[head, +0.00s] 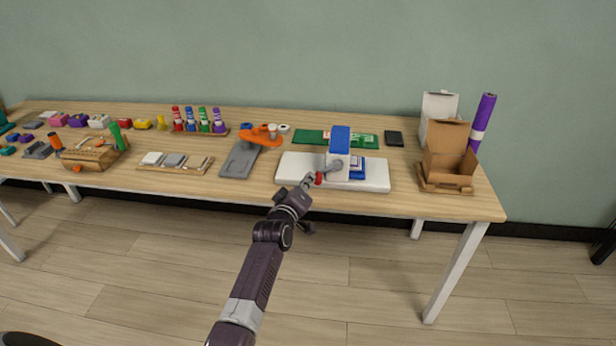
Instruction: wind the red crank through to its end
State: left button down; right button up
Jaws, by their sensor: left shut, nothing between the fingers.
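The red crank knob (319,178) is small and sits at the front left of a white device with a blue top (340,139). A grey crank arm (335,166) shows between the knob and the device. The device stands on a white base plate (376,179) near the table's front edge. My left gripper (306,183) is shut and empty, with its tips just left of the red knob. I cannot tell whether they touch it. My right gripper is not in view.
The wooden table (240,201) carries a grey plate with an orange part (262,136) left of the device. An open cardboard box (448,148) and a purple roll (483,120) stand to the right.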

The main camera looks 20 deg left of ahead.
pick_arm(q)
jog(key=shift+d+f, duration=0.3)
jog(key=shift+f, duration=0.45)
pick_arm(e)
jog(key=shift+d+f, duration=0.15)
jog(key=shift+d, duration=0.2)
